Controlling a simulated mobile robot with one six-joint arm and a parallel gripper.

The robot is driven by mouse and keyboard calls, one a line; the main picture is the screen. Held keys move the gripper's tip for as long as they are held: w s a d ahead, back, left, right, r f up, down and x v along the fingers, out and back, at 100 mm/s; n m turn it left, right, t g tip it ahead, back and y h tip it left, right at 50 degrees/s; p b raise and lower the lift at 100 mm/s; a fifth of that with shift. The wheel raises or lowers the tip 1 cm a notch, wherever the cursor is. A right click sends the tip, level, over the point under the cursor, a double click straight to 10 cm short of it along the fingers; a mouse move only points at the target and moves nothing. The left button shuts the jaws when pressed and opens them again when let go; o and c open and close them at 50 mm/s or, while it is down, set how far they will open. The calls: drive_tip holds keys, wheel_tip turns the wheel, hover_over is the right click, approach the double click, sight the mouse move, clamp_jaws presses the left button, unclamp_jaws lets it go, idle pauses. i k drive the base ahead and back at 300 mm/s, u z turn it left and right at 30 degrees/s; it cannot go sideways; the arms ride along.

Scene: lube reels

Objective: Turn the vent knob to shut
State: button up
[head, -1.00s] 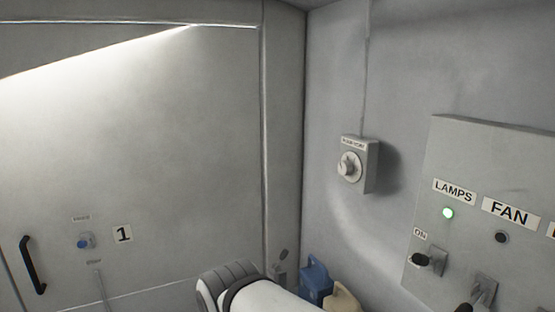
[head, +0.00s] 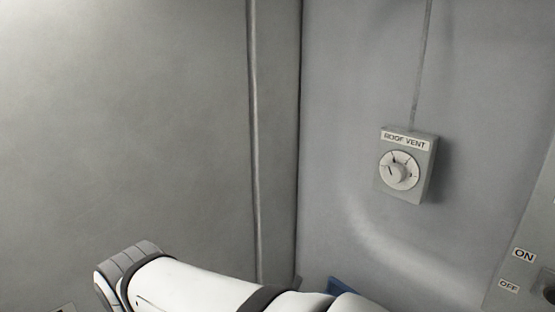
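The vent knob (head: 397,173) is a round pale knob on a white dial. It sits on a small grey box (head: 423,176) labelled ROOF VENT, fixed to the right-hand wall. The dial has dark marks around its edge, too small to read, so I cannot tell the knob's setting. My white arm crosses the bottom of the head view, below and to the left of the box, apart from it. My gripper is out of the picture.
A conduit (head: 421,66) runs up the wall from the box. A switch panel (head: 524,240) with ON and OFF labels stands at the right edge. A blue object (head: 341,287) shows low behind my arm. The wall around the box is clear.

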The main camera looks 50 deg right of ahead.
sight(394, 173)
drive_tip(key=z, duration=0.05)
drive_tip(key=i, duration=0.7)
drive_tip(key=z, duration=3.75)
drive_tip(key=k, duration=0.9)
drive_tip(key=i, duration=0.9)
drive_tip(key=z, duration=0.05)
